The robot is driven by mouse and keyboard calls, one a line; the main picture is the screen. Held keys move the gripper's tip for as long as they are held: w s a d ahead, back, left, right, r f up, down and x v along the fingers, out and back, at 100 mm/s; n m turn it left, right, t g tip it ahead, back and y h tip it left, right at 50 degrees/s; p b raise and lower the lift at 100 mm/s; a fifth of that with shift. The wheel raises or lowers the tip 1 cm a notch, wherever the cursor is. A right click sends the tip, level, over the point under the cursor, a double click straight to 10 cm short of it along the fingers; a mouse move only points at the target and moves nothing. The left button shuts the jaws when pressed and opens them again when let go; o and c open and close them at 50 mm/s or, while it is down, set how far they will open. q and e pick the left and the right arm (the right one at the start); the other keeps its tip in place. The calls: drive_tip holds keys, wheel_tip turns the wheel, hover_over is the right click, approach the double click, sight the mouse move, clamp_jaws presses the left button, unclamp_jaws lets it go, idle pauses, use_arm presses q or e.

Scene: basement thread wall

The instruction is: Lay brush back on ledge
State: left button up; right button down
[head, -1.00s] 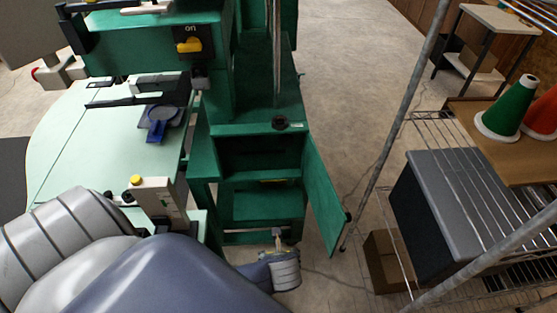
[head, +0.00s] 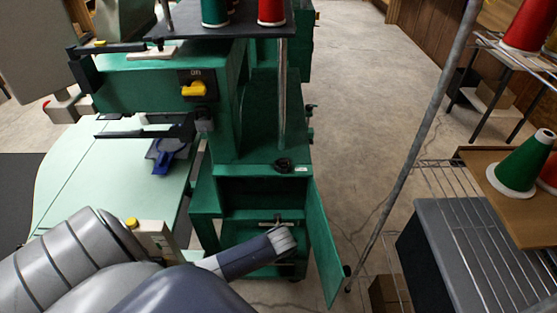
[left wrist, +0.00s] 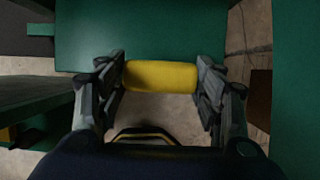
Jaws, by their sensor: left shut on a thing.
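My left gripper (left wrist: 160,78) is shut on a yellow cylinder (left wrist: 160,77), seemingly the brush's handle; no bristles can be made out. In the head view my left forearm reaches to the open green cabinet, and the gripper (head: 278,219) shows only small and dark before its opening. A flat green surface (left wrist: 150,28) lies beyond the yellow cylinder in the left wrist view; I cannot tell if they touch. A green ledge (head: 247,172) runs above the cabinet opening, with a small black item (head: 284,165) on it. My right gripper is not in view.
The cabinet door (head: 326,245) stands open to the right of my left wrist. A wire rack (head: 432,180) with a grey-topped box (head: 470,235) and a slanting metal pole (head: 405,150) stand farther right.

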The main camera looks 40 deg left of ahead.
use_arm(q)
drive_tip(key=x, duration=0.3)
drive_tip(key=shift+f, duration=0.2)
drive_tip(key=shift+a+f, duration=0.1)
drive_tip(key=shift+f, duration=0.1)
drive_tip(key=shift+f, duration=0.1)
drive_tip(key=o, duration=1)
drive_tip(key=p+v, duration=0.1)
drive_tip(key=v, duration=1.1)
drive_tip(key=shift+s, duration=0.1)
